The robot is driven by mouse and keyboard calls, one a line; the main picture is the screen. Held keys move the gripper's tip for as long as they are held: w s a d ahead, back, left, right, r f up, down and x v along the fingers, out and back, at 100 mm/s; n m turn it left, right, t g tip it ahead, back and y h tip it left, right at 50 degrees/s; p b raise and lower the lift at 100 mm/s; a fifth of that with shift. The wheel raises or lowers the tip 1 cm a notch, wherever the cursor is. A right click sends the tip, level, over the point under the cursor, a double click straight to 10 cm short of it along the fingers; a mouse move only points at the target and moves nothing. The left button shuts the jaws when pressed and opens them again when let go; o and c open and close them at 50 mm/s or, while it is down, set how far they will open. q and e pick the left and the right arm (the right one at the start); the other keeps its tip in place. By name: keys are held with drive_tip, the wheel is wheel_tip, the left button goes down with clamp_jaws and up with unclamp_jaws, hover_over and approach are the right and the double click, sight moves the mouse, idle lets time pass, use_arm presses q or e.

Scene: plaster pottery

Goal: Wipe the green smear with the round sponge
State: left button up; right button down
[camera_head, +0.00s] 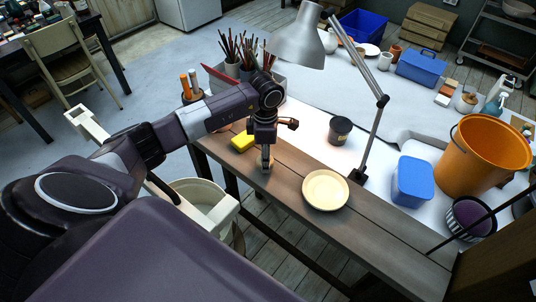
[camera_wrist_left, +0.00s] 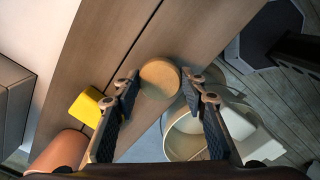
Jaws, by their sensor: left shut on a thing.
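My left gripper (camera_head: 266,153) points down over the wooden bench (camera_head: 290,160), near its front edge. Its fingers are closed around the round sponge (camera_wrist_left: 160,75), a tan disc that shows between the fingertips in the left wrist view. In the head view only a small pale part of the sponge (camera_head: 266,165) shows below the fingers. The sponge is at or close to the bench top; I cannot tell if it touches. I cannot make out the green smear clearly in either view. My right gripper is not in view.
A yellow block (camera_head: 241,142) lies left of the gripper. A cream plate (camera_head: 325,190) is to the right, with a dark cup (camera_head: 340,130) and a desk lamp (camera_head: 370,140) behind. A pale bucket (camera_head: 222,212) stands below the bench's front edge.

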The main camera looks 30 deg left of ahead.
use_arm(q)
drive_tip(key=shift+w+r+p, duration=0.15)
drive_tip(key=shift+r+p, duration=0.25)
drive_tip(key=shift+r, duration=0.8)
wheel_tip(320, 180, up, 2)
drive_tip(key=shift+r+p, duration=0.15)
drive_tip(key=shift+p, duration=0.6)
drive_tip(key=shift+d+r, duration=0.15)
drive_tip(key=shift+r, duration=0.15)
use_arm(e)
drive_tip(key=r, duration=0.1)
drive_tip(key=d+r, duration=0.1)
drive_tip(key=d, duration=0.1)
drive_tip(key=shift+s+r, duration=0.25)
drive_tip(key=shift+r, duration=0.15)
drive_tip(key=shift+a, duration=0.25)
